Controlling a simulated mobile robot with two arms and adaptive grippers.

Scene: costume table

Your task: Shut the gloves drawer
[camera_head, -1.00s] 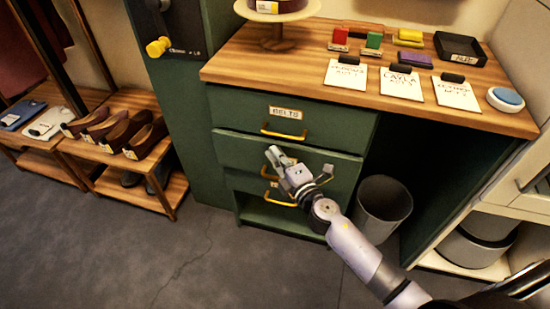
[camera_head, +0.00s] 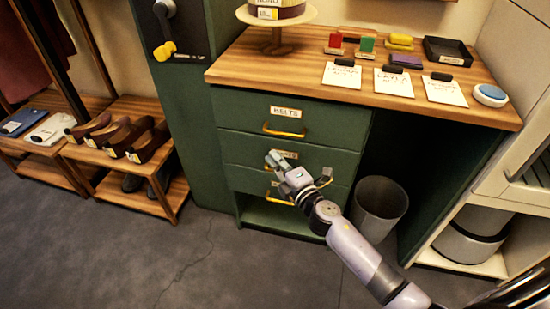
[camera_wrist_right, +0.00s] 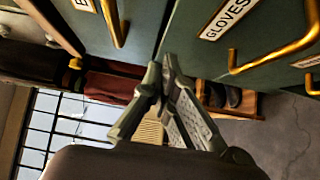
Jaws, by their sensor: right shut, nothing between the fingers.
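The gloves drawer (camera_head: 240,152) is the green middle drawer under the belts drawer (camera_head: 235,109). Its front looks flush or nearly flush with the cabinet; I cannot tell if a small gap is left. My right gripper (camera_head: 272,158) is shut and empty, with its fingertips at the drawer front by the label. It hides part of the label and handle. In the right wrist view the GLOVES label (camera_wrist_right: 226,16) and yellow handle (camera_wrist_right: 275,50) show clearly, and the shut fingers (camera_wrist_right: 160,75) are close to the front; contact is unclear. My left gripper is out of view.
A lower drawer (camera_head: 240,180) and an open shelf (camera_head: 275,216) are below. A grey bin (camera_head: 380,205) stands right of the drawers, close to my right arm. The wooden tabletop (camera_head: 300,70) holds cards and stamps. A shoe rack (camera_head: 120,185) stands left. The floor in front is clear.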

